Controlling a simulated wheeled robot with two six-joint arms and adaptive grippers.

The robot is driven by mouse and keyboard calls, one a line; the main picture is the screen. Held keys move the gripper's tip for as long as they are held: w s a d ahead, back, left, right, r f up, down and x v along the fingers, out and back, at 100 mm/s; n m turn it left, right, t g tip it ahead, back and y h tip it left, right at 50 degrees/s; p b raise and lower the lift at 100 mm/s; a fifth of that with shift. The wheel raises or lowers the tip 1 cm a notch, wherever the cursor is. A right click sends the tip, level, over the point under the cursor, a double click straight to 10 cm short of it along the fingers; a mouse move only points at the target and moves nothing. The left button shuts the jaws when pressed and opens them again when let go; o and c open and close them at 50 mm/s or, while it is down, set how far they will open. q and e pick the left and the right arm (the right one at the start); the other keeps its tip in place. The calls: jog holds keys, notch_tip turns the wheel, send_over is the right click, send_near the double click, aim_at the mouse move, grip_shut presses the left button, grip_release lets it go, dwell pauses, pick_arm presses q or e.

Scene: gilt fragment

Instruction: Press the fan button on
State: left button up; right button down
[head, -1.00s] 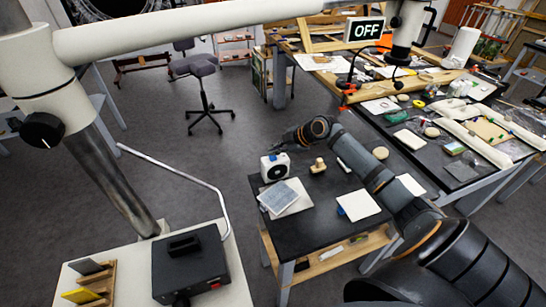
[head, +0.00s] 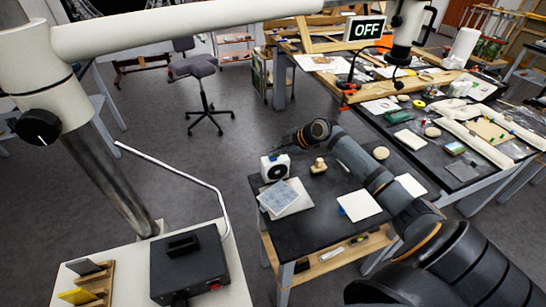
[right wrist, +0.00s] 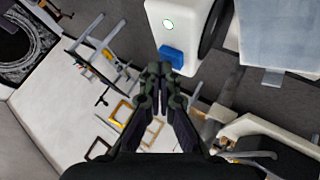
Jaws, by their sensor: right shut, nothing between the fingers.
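In the right wrist view the white fan body (right wrist: 168,35) carries a blue button (right wrist: 172,56) and a small green-ringed circle. My right gripper (head: 278,150) is just behind and above the fan, small in the head view. In the right wrist view its fingertips (right wrist: 159,68) are together and empty, close to the blue button; I cannot tell whether they touch it. A sign (head: 365,29) reads OFF. My left gripper is not in view.
On the black table (head: 318,228) lie a clear lidded box (head: 279,197), a small wooden piece (head: 318,165) and white sheets (head: 359,205). A cluttered workbench (head: 410,115) stands behind at right. A dark box (head: 188,264) sits on a pale surface at front left.

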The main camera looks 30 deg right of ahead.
aim_at(275, 158)
jog(key=shift+r+p, duration=0.35)
jog(key=shift+r, duration=0.2)
notch_tip(275, 158, up, 6)
jog(key=p, duration=0.4)
dwell(0.3)
